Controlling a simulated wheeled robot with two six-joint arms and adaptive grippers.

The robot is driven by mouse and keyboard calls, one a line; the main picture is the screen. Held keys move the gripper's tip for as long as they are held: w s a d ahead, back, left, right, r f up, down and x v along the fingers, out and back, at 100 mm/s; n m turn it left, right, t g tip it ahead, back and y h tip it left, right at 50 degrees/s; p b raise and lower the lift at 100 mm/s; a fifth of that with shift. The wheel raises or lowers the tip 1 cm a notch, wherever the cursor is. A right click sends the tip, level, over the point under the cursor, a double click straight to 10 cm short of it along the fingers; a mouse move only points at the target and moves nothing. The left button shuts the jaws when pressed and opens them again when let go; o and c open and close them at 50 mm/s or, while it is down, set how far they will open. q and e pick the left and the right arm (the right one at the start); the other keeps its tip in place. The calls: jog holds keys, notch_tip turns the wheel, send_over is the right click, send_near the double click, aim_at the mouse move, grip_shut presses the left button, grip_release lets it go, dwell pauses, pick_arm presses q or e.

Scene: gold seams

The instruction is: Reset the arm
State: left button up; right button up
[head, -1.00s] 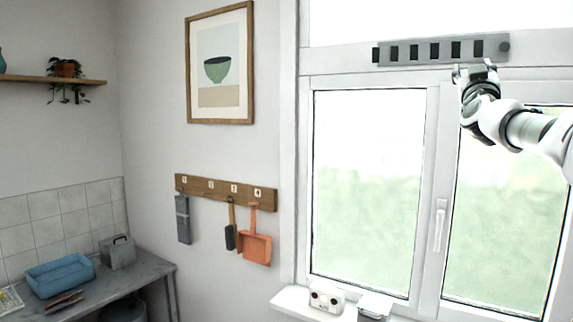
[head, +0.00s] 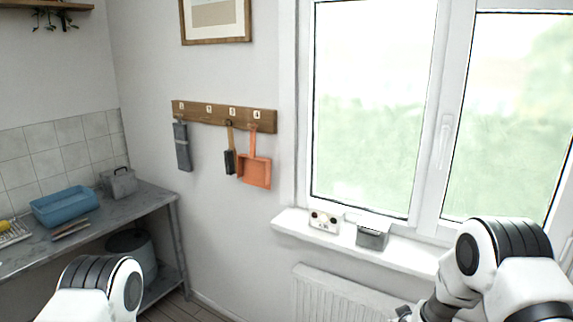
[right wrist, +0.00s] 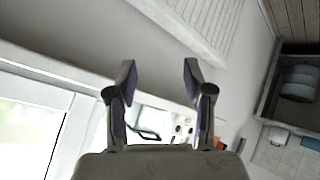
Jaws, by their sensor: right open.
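My right arm (head: 490,265) is at the lower right of the head view, bent in front of the window sill. In the right wrist view my right gripper (right wrist: 158,75) is open, with nothing between its two fingers. A pale wall and the white radiator (right wrist: 208,25) lie beyond it. My left arm (head: 95,290) shows as a white and black joint at the lower left of the head view. The left gripper is out of frame.
The window sill (head: 290,222) holds a white box with dark knobs (head: 325,221) and a grey box (head: 373,235). A wooden rail (head: 222,115) holds a grey tool, a brush and an orange dustpan (head: 255,171). A bench with a blue tub (head: 65,206) stands left.

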jog(key=s+a+f+g+b, duration=0.1)
jog(key=s+f+g, duration=0.1)
jog(key=s+f, duration=0.5)
jog(key=s+a+f+g+y, duration=0.15)
jog(key=s+f, duration=0.25)
jog(key=s, duration=0.7)
jog(key=s+a+f+g+b, duration=0.1)
jog(key=s+f+g, duration=0.3)
jog(key=s, duration=0.5)
jog(key=s+a+m+g, duration=0.1)
jog(key=s+m, duration=0.1)
jog(key=s, duration=0.6)
jog(key=s+a+r+m+g, duration=0.1)
jog(key=s, duration=0.7)
jog(key=shift+a+r+m+y, duration=0.25)
jog(key=shift+r+m+y, duration=0.05)
jog(key=shift+m+y, duration=0.1)
